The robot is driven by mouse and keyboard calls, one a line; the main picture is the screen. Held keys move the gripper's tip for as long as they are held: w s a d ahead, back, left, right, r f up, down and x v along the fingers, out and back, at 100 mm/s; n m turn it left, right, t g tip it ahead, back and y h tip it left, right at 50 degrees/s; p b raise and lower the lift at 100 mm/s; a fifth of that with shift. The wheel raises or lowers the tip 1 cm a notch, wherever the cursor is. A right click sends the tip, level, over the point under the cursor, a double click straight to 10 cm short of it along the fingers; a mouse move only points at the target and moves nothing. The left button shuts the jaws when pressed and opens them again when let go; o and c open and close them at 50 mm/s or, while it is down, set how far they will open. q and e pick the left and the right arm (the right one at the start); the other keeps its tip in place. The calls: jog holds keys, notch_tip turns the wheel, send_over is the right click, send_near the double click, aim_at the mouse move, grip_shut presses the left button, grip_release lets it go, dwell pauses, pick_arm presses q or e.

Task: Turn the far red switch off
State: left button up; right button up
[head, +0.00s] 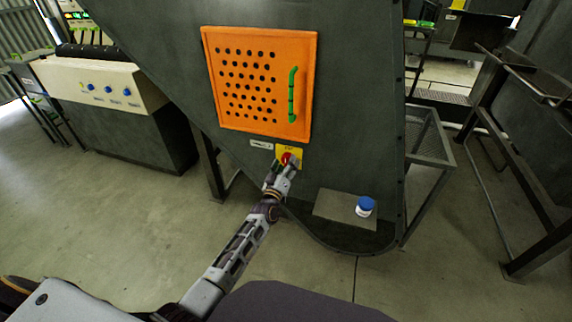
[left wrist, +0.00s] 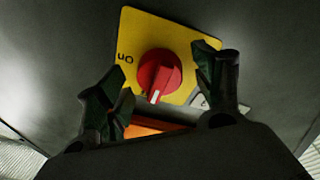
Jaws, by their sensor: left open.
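The red rotary switch (head: 287,158) sits on a yellow plate (head: 297,150) on the dark machine wall, below an orange panel. In the left wrist view the red knob (left wrist: 160,74) is close, with a white mark on its handle pointing down and slightly left. The yellow plate (left wrist: 132,30) shows the word "on" at its left side. My left gripper (head: 283,167) is at the switch; in the left wrist view its two open fingers (left wrist: 165,85) stand on either side of the knob, apart from it as far as I can see. My right gripper is not in view.
The orange perforated panel (head: 262,82) with a green handle (head: 292,95) is above the switch. A cream control box (head: 100,85) with blue knobs is at left.

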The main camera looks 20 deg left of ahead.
pick_arm(q)
jog(key=s+f, duration=0.1)
jog(key=s, duration=1)
jog(key=shift+s+a+f, duration=0.2)
jog(key=shift+f, duration=0.05)
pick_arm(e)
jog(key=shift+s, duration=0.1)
pick_arm(q)
jog(key=shift+f, duration=0.1)
dwell(0.6)
